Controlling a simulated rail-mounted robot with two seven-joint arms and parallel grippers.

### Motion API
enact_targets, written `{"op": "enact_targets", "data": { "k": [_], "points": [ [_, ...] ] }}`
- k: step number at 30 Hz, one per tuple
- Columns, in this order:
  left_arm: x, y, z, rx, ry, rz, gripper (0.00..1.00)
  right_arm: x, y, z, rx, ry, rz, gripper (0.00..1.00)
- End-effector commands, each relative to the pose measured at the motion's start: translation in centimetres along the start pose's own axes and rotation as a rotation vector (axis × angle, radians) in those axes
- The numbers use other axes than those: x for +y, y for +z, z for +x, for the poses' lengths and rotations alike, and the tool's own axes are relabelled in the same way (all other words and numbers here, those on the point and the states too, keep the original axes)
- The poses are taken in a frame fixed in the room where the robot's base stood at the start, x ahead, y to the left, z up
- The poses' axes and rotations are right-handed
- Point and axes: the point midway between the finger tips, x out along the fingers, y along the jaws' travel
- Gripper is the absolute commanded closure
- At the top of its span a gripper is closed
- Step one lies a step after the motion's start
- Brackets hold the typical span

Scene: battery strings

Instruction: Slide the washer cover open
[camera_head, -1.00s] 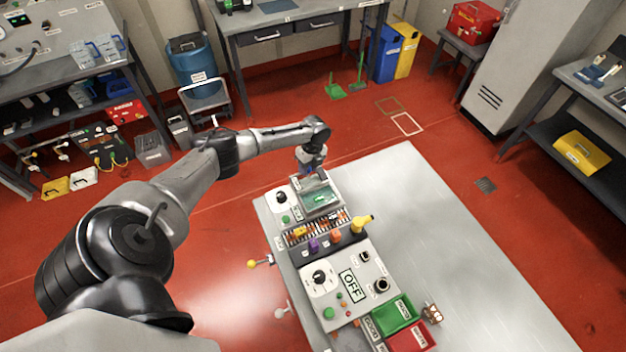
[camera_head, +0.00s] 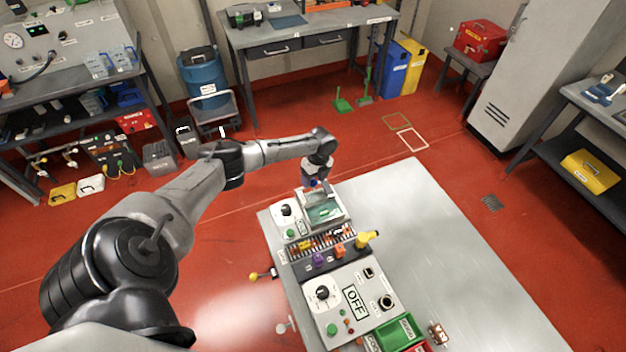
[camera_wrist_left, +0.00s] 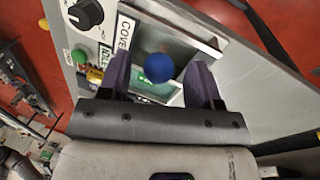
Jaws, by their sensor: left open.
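The washer (camera_head: 345,208) is a grey box with a greenish window and basin area, at the far end of the bench unit. Beside it are a dial and a small label; in the left wrist view a COVER label (camera_wrist_left: 125,32) stands beside the opening. A round blue knob (camera_wrist_left: 158,67) shows between the fingers of my left gripper (camera_wrist_left: 160,82). The fingers are open, one on each side of the knob; I cannot tell whether they touch it. In the head view my left gripper (camera_head: 315,186) hangs over the washer's far edge. My right gripper is not in view.
A control panel (camera_head: 378,282) with an OFF sign sits nearer on the bench. A row of coloured parts and a yellow piece (camera_head: 366,240) lie between. The grey table top (camera_head: 450,270) to the right is mostly clear. A lever with a yellow ball (camera_head: 254,276) juts out left.

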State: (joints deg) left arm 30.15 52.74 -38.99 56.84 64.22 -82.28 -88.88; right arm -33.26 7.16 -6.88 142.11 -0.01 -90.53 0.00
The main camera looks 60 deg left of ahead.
Motion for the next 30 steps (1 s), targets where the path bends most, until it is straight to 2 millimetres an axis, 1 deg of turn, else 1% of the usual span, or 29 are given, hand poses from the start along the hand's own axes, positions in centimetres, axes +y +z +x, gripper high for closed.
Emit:
{"op": "enact_targets", "data": {
  "k": [12, 18, 24, 30],
  "points": [
    [-0.1, 0.1, -7.9, -0.001, -0.005, 0.0, 0.42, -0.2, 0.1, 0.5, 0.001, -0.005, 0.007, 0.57],
    [0.0, 0.0, -10.9, -0.001, -0.003, 0.0, 0.42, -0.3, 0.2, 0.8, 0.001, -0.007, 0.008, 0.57],
    [0.0, 0.1, -12.6, -0.001, -0.001, -0.002, 0.42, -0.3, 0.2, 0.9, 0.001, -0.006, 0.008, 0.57],
    [0.0, 0.0, -13.0, -0.001, -0.001, -0.001, 0.42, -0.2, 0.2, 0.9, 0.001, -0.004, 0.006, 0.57]
  ]
}}
